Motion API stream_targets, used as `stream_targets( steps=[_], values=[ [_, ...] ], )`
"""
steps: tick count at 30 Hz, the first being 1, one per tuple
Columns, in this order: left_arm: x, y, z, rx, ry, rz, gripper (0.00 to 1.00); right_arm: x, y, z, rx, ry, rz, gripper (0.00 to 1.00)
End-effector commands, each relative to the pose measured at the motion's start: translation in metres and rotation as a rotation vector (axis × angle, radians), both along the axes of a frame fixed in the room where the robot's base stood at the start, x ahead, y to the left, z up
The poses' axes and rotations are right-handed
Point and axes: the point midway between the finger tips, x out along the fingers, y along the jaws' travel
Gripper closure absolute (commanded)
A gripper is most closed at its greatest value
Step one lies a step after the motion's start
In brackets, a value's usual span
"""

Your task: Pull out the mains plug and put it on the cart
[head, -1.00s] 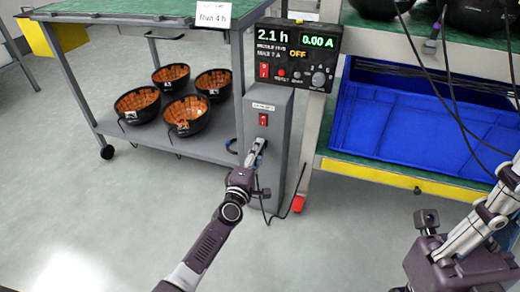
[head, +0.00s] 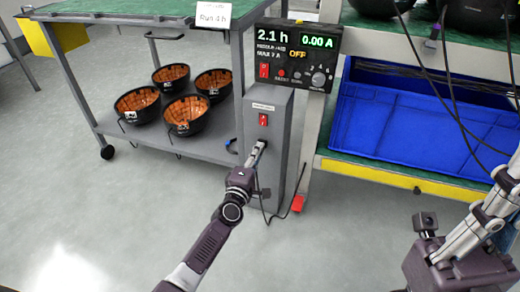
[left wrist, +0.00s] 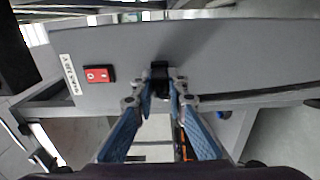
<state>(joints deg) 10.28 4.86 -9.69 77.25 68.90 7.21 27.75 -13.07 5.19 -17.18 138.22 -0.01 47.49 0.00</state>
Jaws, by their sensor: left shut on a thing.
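The black mains plug (left wrist: 160,70) sits at the face of the grey upright box (head: 268,180), below its red switch (head: 263,119). My left gripper (head: 259,150) is shut on the plug, with one finger on each side in the left wrist view (left wrist: 160,88). The plug appears to be in its socket; the contact is mostly hidden by the fingers. The cart (head: 85,80) stands at the left, with a green top and a grey lower shelf. My right gripper (head: 490,215) is at the right edge, its fingertips out of clear view.
Several black bowls with orange insides (head: 137,103) stand on the cart's lower shelf. A power unit (head: 297,57) reading OFF sits above the grey box. A blue crate (head: 400,125) is at the right. A dark cable (head: 285,214) hangs beside the box. The cart's green top (head: 110,8) is partly visible.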

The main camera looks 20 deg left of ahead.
Motion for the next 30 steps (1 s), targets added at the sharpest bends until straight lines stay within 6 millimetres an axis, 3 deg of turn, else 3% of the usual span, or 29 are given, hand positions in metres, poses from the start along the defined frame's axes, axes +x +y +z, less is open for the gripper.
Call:
stream_targets(
  steps=[11,30],
  values=[
    [-0.001,0.0,0.0,0.0,0.0,0.0,1.0,-0.001,-0.001,0.003,0.008,-0.009,-0.002,1.0],
    [-0.025,0.001,0.001,0.0,0.0,0.0,1.0,-0.002,0.0,-0.002,-0.001,0.022,0.003,1.0]
  ],
)
